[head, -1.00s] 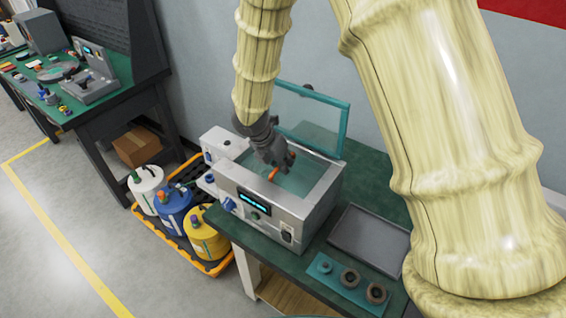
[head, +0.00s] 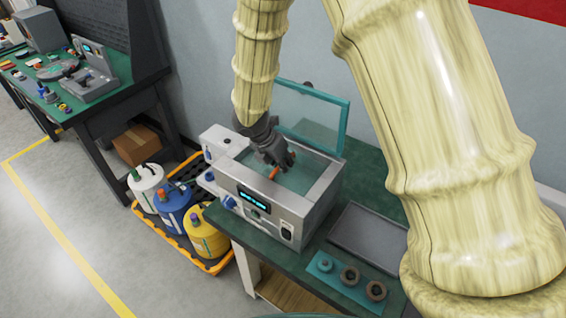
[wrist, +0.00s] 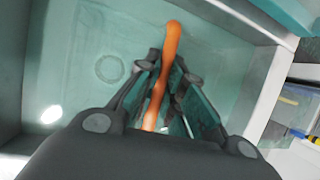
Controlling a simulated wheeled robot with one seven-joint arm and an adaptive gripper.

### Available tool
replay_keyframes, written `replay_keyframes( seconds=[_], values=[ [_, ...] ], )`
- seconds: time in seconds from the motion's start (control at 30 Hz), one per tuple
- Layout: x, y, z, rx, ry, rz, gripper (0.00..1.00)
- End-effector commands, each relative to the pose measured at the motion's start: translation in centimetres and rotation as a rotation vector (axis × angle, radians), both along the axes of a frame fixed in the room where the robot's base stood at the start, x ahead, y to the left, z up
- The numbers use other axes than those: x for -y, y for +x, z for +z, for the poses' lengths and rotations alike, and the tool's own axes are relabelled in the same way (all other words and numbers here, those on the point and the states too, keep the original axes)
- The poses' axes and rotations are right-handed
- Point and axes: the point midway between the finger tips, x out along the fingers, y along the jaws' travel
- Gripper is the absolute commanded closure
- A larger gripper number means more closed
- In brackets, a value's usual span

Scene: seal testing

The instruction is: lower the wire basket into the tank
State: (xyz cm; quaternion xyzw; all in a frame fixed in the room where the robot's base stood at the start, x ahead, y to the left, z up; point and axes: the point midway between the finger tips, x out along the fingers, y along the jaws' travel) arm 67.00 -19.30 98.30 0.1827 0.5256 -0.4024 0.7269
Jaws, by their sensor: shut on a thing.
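The tank (head: 318,190) is a light grey box with a lit display on its front and a teal interior. Its teal-framed clear lid (head: 318,122) stands open at the back. My gripper (head: 283,166) points down into the tank's opening. It is shut on an orange handle (head: 273,173), which I take to be the wire basket's. In the wrist view my gripper (wrist: 166,72) has its fingers on both sides of the orange handle (wrist: 171,42). I cannot make out the wire mesh, so the basket's depth is unclear. A faint ring shows on the tank floor.
A grey tray (head: 368,238) and a teal plate (head: 325,266) with several round parts lie right of the tank on the green bench. White, blue and yellow containers (head: 205,235) stand in an orange-edged tray on the floor at left.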

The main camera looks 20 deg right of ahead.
Motion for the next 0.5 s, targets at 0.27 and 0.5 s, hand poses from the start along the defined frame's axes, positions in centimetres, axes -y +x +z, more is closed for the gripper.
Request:
replay_keyframes(
  seconds=[0.27,0.5],
  values=[
    [0.0,0.03,-0.26,0.0,0.0,0.0,1.0],
    [-0.01,0.03,-0.25,0.001,0.001,0.0,0.83]
  ],
)
